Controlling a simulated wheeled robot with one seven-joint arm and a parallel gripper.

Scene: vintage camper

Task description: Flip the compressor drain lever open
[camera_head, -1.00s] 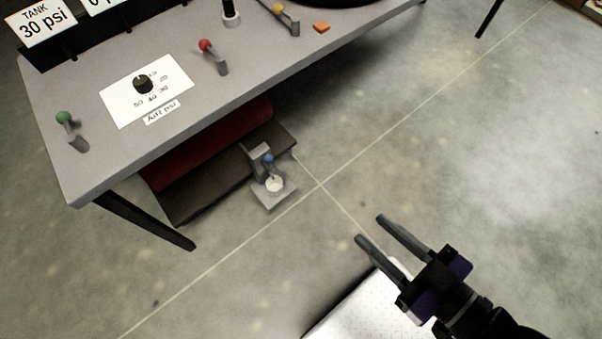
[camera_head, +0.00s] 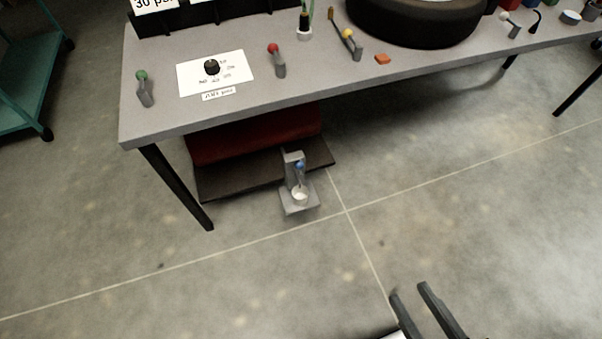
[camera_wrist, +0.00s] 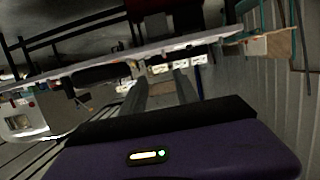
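The compressor drain lever (camera_head: 300,168) has a blue knob and stands on a small grey bracket low at the front of the compressor, under the bench. A white cup (camera_head: 299,194) sits just below it on a grey plate (camera_head: 301,209). The red compressor tank (camera_head: 255,138) lies behind, partly hidden by the bench top. My gripper (camera_head: 410,290) is at the bottom right of the head view, open and empty, well apart from the lever. Its two fingers also show in the wrist view (camera_wrist: 160,92), spread with nothing between them. I cannot make out the lever in the wrist view.
The grey bench (camera_head: 330,75) overhangs the compressor. On it are a green-knobbed lever (camera_head: 144,88), a red-knobbed lever (camera_head: 277,60), a yellow-knobbed lever (camera_head: 352,43), a dial (camera_head: 211,67) and a tire (camera_head: 415,22). A bench leg (camera_head: 178,188) stands left. The floor in front is clear.

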